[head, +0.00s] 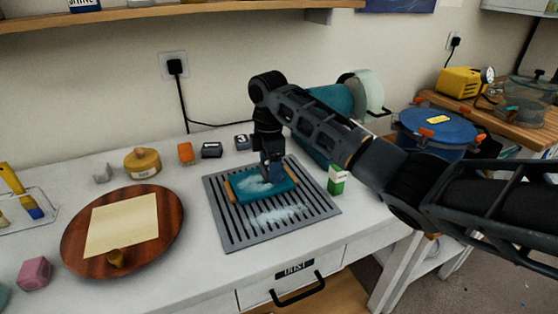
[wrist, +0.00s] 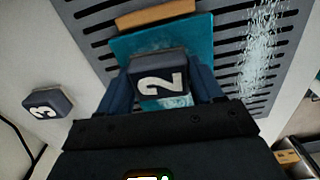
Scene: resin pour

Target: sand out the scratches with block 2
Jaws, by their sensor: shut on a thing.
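My gripper (head: 270,173) is shut on block 2 (wrist: 158,76), a dark block with a white "2" that lies between the fingers in the wrist view. The block is over the teal panel (head: 283,187), low and apparently on its surface; exact contact is hard to tell. The panel (wrist: 126,47) lies on a grey slotted grate (head: 228,227) between wooden strips (wrist: 155,14). Whitish dust (head: 256,184) covers part of the panel beside the block. Scratches cannot be made out under the dust and gripper.
More white dust (head: 279,216) lies on the grate. Block 3 (head: 242,141), a dark block (head: 211,149) and an orange block (head: 185,151) stand behind the grate. A round wooden board (head: 72,238) is at left, a green-white box (head: 337,180) at right.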

